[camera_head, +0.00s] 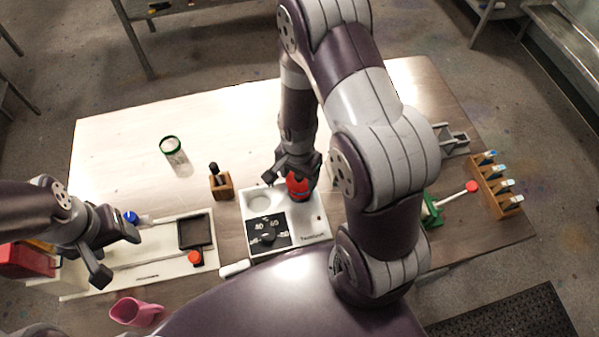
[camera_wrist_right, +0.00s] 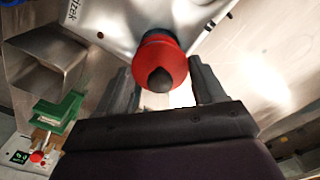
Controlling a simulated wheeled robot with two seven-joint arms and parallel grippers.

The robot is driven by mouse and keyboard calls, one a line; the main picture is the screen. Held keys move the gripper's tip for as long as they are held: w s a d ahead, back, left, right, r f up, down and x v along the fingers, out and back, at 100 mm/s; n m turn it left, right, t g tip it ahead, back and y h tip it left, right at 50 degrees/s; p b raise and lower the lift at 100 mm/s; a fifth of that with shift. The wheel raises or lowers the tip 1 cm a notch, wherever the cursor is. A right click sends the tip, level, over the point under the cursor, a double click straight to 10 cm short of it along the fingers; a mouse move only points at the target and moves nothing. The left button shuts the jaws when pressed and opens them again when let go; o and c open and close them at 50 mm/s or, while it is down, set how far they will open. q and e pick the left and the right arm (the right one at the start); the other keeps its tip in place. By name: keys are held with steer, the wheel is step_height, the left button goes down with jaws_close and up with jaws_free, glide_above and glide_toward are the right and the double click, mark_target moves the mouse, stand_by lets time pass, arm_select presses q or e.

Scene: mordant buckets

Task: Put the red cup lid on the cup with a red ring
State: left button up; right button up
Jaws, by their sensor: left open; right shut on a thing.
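My right gripper (camera_head: 297,178) is shut on the red cup lid (camera_head: 298,187), over the right part of a white panel device (camera_head: 312,228). In the right wrist view the lid (camera_wrist_right: 160,62) is a red disc with a dark knob, between the two fingers (camera_wrist_right: 162,84). The cup with a red ring cannot be made out apart from the lid; whether it stands under it is hidden. A clear cup with a green ring (camera_head: 170,146) stands at the back left. My left gripper (camera_head: 116,252) is open and empty over the left side of the table.
A wooden block with a dark knob (camera_head: 221,184) stands left of the device. A white board with a black tray (camera_head: 195,232), a pink cup (camera_head: 137,312) and a red box (camera_head: 25,262) are at left. A wooden rack (camera_head: 496,187) is at right. The back table is mostly clear.

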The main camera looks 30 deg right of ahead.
steer(key=shift+a+f, duration=0.15)
steer(key=shift+f, duration=0.5)
steer(key=shift+f+b, duration=0.1)
steer(key=shift+b, duration=0.2)
steer(key=shift+s+d, duration=0.15)
steer(key=shift+d, duration=0.3)
steer(key=shift+w+a, duration=0.2)
steer(key=shift+a, duration=0.2)
arm_select(q)
steer(key=shift+s+d+f, duration=0.1)
steer(key=shift+d+f, duration=0.05)
steer(key=shift+f, duration=0.3)
arm_select(e)
steer(key=shift+s+d, duration=0.1)
steer(key=shift+d, duration=0.1)
arm_select(q)
steer(key=shift+f, duration=0.4)
arm_select(e)
steer(key=shift+f, duration=0.5)
steer(key=o, duration=1.1)
